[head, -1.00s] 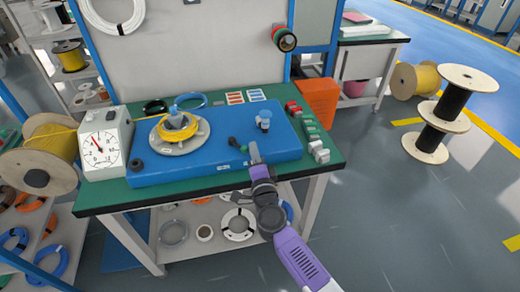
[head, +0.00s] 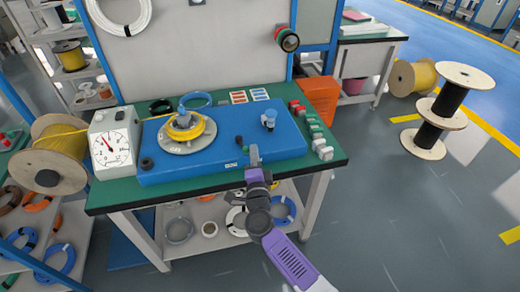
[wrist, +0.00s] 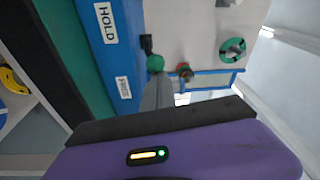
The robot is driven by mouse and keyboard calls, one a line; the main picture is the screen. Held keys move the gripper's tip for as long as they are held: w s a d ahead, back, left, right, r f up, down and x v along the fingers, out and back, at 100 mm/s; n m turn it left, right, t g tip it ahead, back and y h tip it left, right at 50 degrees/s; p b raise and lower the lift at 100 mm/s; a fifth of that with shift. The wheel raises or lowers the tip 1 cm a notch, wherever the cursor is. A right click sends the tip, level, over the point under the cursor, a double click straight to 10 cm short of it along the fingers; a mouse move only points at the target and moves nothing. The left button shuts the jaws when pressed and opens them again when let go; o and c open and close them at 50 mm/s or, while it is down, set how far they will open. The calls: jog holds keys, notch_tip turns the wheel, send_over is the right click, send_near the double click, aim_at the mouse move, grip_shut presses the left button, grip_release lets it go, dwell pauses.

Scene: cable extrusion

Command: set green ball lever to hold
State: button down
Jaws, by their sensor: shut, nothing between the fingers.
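The green ball lever (wrist: 156,63) shows in the wrist view as a green ball beside a black pivot block, just beyond my fingertips. A HOLD label (wrist: 105,22) is on the blue housing to its upper left, and a second label (wrist: 123,88), apparently PRESS, is below that. In the head view the lever (head: 240,143) is a small dark shape near the housing's front edge. My gripper (head: 254,152) is shut and empty, just right of the lever. Its grey fingers (wrist: 157,96) are close to the ball; I cannot tell whether they touch it.
The blue housing (head: 190,174) stands on a green-topped bench (head: 110,197). It carries a yellow-wound disc (head: 188,141) and a blue knob (head: 269,121). A dial gauge (head: 112,142) stands left, and a row of switches (head: 312,130) right. The floor at right is clear before the spools.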

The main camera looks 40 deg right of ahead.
jog(key=shift+w+a+r+p, duration=0.1)
jog(key=shift+w+a+p, duration=0.1)
jog(key=shift+a+p, duration=0.3)
jog(key=shift+w+a+p, duration=0.2)
jog(key=shift+a, duration=0.45)
jog(key=shift+w+a+p, duration=0.35)
jog(key=shift+w+a, duration=0.15)
jog(key=shift+a, duration=0.4)
jog(key=shift+w+a, duration=0.85)
jog(key=shift+a, duration=0.2)
jog(key=shift+w+a+r, duration=0.1)
jog(key=shift+w+a, duration=0.05)
jog(key=shift+w, duration=0.05)
jog(key=s+a, duration=0.3)
jog(key=s, duration=0.4)
jog(key=shift+f+m+g+h, duration=0.3)
jog(key=shift+f+h, duration=0.1)
jog(key=shift+f, duration=0.05)
